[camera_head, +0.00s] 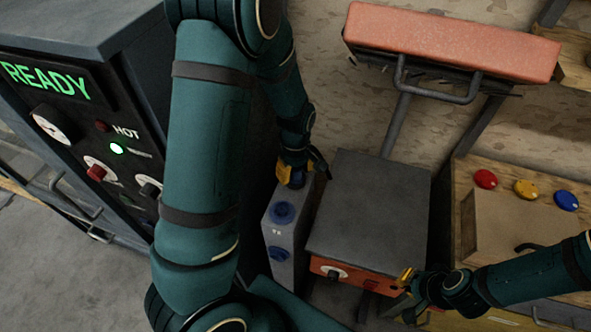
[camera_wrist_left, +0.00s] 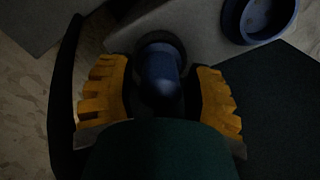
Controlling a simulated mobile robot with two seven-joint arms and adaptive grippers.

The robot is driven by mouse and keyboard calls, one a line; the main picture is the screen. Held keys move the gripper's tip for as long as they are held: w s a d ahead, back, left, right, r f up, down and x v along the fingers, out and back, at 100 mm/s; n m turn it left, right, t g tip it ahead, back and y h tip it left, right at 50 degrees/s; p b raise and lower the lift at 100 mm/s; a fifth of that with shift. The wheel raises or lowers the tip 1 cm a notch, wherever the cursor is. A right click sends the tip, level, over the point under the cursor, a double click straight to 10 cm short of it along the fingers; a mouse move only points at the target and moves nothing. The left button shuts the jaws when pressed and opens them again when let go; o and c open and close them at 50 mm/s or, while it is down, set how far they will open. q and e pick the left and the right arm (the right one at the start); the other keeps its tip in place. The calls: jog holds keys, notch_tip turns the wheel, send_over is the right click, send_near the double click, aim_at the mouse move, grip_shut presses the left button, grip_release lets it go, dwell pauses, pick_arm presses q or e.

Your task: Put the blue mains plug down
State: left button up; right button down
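The blue mains plug (camera_wrist_left: 160,72) stands between the yellow finger pads of my left gripper (camera_wrist_left: 160,98) in the left wrist view. Narrow dark gaps show on both sides of it, so the fingers look open around it. Its far end meets a dark round ring on a grey surface; I cannot tell if it is seated there. In the head view my left gripper (camera_head: 299,172) is at the upper end of the grey socket box (camera_head: 296,240), and the plug is mostly hidden. My right gripper (camera_head: 396,294) looks open and empty, beside the orange-fronted box (camera_head: 366,213).
Two blue sockets, an upper (camera_head: 282,213) and a lower (camera_head: 279,254), show on the grey box. A dark cabinet (camera_head: 125,150) with a lit READY display stands left. A wooden panel with coloured buttons (camera_head: 525,192) is right.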

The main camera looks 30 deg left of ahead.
pick_arm(q)
jog(key=shift+r, duration=0.2)
notch_tip(320, 180, up, 12)
jog(key=shift+p, duration=1.25)
